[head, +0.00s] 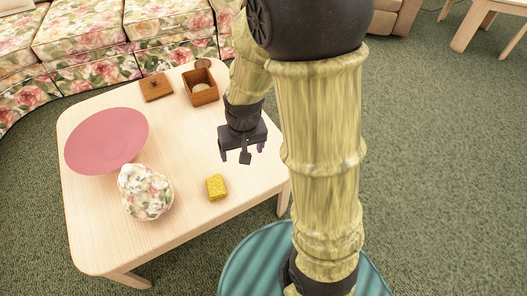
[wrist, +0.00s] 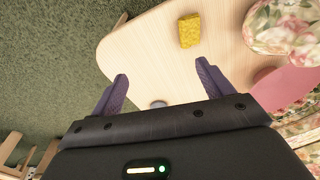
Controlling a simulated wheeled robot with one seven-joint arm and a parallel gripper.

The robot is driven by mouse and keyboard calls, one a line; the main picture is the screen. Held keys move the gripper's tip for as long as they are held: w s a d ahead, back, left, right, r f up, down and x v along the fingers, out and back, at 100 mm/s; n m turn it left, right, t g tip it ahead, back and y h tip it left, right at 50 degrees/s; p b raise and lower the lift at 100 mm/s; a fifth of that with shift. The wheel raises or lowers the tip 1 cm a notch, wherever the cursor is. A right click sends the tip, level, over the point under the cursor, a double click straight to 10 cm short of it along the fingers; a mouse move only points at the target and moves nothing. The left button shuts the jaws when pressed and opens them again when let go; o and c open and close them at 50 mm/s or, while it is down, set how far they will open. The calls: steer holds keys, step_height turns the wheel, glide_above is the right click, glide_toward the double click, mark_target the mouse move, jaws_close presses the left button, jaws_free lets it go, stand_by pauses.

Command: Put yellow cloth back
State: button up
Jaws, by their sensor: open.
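The yellow cloth (head: 216,187) is a small folded block lying on the pale wooden table (head: 100,240), near its front right edge. It also shows in the wrist view (wrist: 189,31), beyond my fingertips and a little right of the middle. My gripper (head: 242,155) hangs above the right part of the table, behind the cloth and apart from it. In the wrist view its two purple fingers (wrist: 160,82) are spread wide with nothing held between them. A small grey round thing (wrist: 158,104) shows between the fingers; I cannot tell what it is.
A pink bowl or plate (head: 105,140) and a floral rounded object (head: 146,192) stand on the table left of the cloth. At the back are an open wooden box (head: 201,90) and a small wooden lid (head: 156,87). A floral sofa (head: 120,40) borders the table's back.

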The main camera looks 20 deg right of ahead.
steer(key=s+d+r+t, duration=0.1)
steer(key=s+d+r, duration=0.3)
steer(key=s, duration=0.2)
